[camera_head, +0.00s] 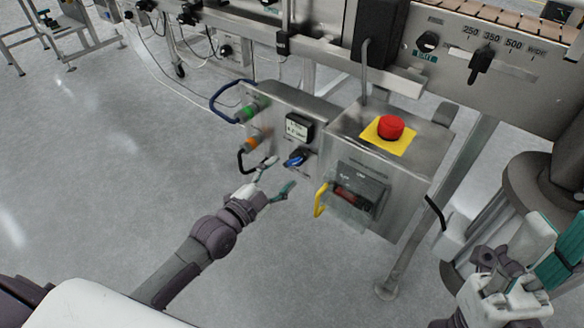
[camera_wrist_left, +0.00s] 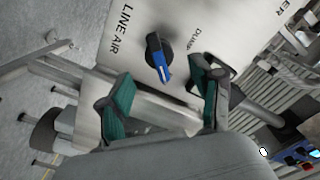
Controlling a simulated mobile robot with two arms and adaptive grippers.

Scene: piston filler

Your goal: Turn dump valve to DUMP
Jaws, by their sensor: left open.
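The dump valve is a round black knob with a blue handle (camera_head: 296,158) on the steel panel, below a small display. In the left wrist view the knob (camera_wrist_left: 158,57) sits between the printed words LINE AIR on its left and DUMP on its right. Its blue end points down and slightly right in that view. My left gripper (camera_head: 283,172) is open and empty just in front of the valve. Its teal fingertips (camera_wrist_left: 162,92) are spread on either side below the knob, apart from it. My right gripper (camera_head: 548,252) is at the lower right; its jaw opening is unclear.
A control box with a red emergency button (camera_head: 391,127) and a yellow handle (camera_head: 321,199) stands right of the valve. The floor (camera_head: 110,170) at left is clear.

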